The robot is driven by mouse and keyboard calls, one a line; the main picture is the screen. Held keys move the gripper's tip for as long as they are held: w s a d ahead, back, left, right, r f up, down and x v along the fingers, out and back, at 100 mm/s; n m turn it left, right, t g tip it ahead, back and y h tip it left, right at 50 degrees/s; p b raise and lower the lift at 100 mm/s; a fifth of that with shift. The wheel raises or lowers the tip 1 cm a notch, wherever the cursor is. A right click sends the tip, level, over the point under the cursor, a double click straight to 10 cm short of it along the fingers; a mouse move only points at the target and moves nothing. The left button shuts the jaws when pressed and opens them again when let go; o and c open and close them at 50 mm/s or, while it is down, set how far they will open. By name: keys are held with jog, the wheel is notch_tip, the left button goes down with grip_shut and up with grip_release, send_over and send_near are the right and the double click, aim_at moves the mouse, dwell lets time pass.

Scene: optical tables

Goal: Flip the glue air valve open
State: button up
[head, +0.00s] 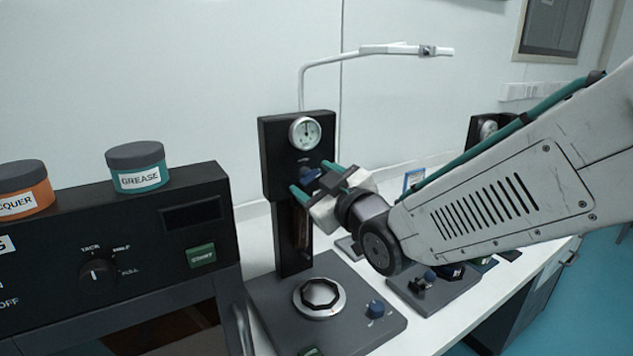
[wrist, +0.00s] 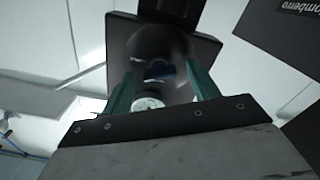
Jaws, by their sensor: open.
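The glue air valve shows as a small blue handle (head: 308,174) on the front of a black upright unit (head: 271,165), just below a round white gauge (head: 305,133). My gripper (head: 312,178) is open, with its two teal fingers reaching toward the unit on either side of the blue handle. In the wrist view the blue handle (wrist: 158,69) lies between the open fingers, with the gauge (wrist: 147,103) close to it. The handle looks apart from both fingers. Its exact angle is dark and hard to tell.
Below the unit, a grey base holds a round silver-rimmed dial (head: 319,298) and a blue knob (head: 375,307). A black oven-like box (head: 110,260) stands at left, carrying a grease jar (head: 138,166) and an orange jar (head: 24,190). A white bent pipe (head: 345,57) rises behind the unit.

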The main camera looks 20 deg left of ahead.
jog(key=c, duration=1)
jog(key=shift+m, duration=2.8)
jog(key=o, duration=1)
jog(key=v, duration=0.7)
jog(key=shift+s+d, duration=0.25)
jog(key=shift+s, duration=0.05)
